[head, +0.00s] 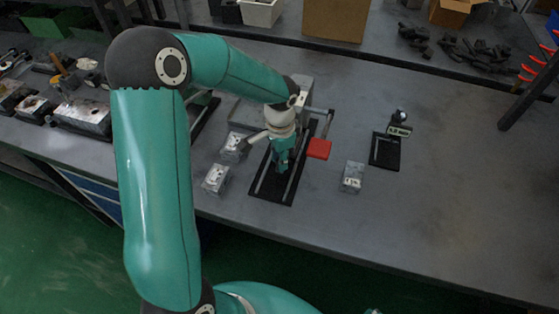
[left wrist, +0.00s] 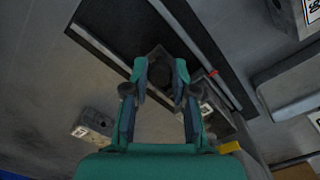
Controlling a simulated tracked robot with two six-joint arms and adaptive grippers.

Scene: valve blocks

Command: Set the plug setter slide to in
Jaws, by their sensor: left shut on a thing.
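The plug setter is a black base plate (head: 262,188) with light rails, a grey upright part at its far end and a red pad (head: 319,149) on its right. Its black plate also shows in the left wrist view (left wrist: 205,40). My left gripper (head: 282,160) reaches down over the plate between the rails. My right gripper is not in view.
Metal valve blocks stand left of the setter (head: 216,179) and to its right (head: 353,176). A gauge with a small display (head: 398,130) stands on a black base farther right. More blocks (head: 82,118) lie at the left.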

